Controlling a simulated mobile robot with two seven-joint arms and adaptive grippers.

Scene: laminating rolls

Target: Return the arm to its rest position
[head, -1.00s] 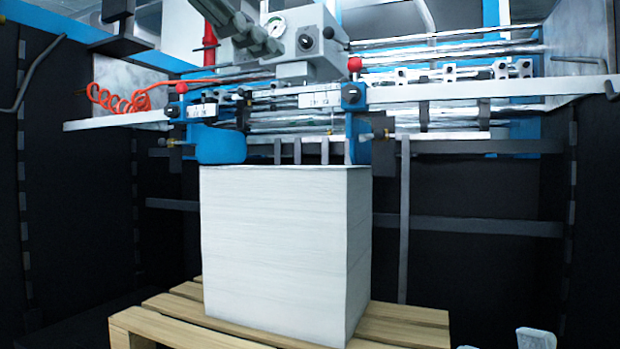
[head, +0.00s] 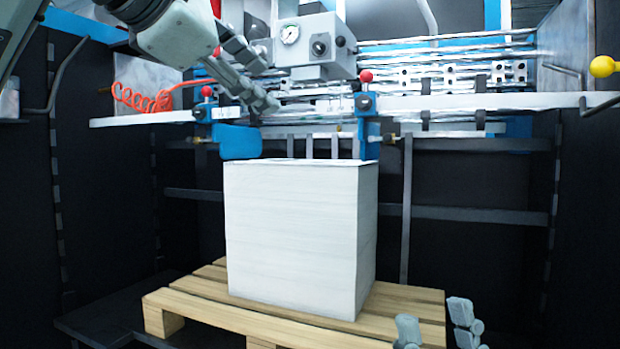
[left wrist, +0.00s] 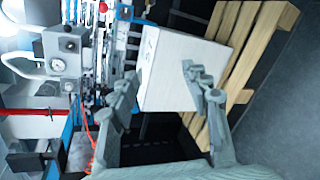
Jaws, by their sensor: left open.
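My left gripper (head: 264,88) hangs in the upper left of the head view, in front of the machine's rails. Its arm comes in from the top left. In the left wrist view its two fingers (left wrist: 160,85) are spread, with nothing held between them. My right gripper (head: 435,318) shows only by its fingertips at the bottom right of the head view. Those fingertips are apart and nothing shows between them. The rest of it is below the frame.
A white paper stack (head: 292,235) stands on a wooden pallet (head: 415,330). The grey gauge box (head: 315,48) and blue brackets (head: 240,142) are close to the left gripper. A red coiled hose (head: 140,101) hangs at left, and a yellow knob (head: 602,67) is at right.

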